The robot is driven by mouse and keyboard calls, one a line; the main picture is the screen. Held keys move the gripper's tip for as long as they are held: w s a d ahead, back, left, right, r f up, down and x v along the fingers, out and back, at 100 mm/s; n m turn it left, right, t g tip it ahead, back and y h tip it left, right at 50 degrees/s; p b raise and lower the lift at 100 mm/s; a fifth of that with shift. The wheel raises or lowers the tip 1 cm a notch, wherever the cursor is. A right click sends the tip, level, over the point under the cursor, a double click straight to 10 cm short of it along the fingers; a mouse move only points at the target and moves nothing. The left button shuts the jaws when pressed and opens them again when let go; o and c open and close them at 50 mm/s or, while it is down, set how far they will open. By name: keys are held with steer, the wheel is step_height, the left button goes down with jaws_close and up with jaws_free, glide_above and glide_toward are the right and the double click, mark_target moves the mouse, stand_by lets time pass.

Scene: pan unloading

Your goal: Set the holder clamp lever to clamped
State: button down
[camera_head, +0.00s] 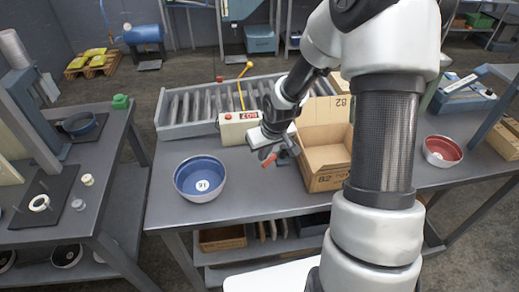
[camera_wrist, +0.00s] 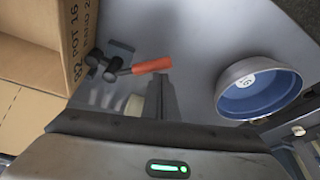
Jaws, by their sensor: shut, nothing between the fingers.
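The clamp lever shows in the wrist view as an orange handle (camera_wrist: 152,66) on a dark pivot (camera_wrist: 112,68). The handle points right, toward the blue pan. In the head view its orange end (camera_head: 268,160) shows just below my gripper (camera_head: 280,146), and the rest is largely hidden. My gripper is shut and empty. In the wrist view its fingers (camera_wrist: 160,82) are close beside the orange handle; I cannot tell whether they touch it. The holder is mostly hidden by my gripper, and I cannot tell whether the lever is clamped.
A blue pan marked 16 (camera_head: 203,180) stands on the bench left of my gripper. An open cardboard box (camera_head: 324,170) stands close on the right. A control box with a yellow pole (camera_head: 238,127) and a roller rack (camera_head: 180,115) are behind. The bench front is clear.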

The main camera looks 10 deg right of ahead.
steer(key=shift+s+d, duration=0.3)
steer(key=shift+s, duration=0.1)
steer(key=shift+s+d+f, duration=0.1)
steer(key=shift+s, duration=0.1)
stand_by(0.3)
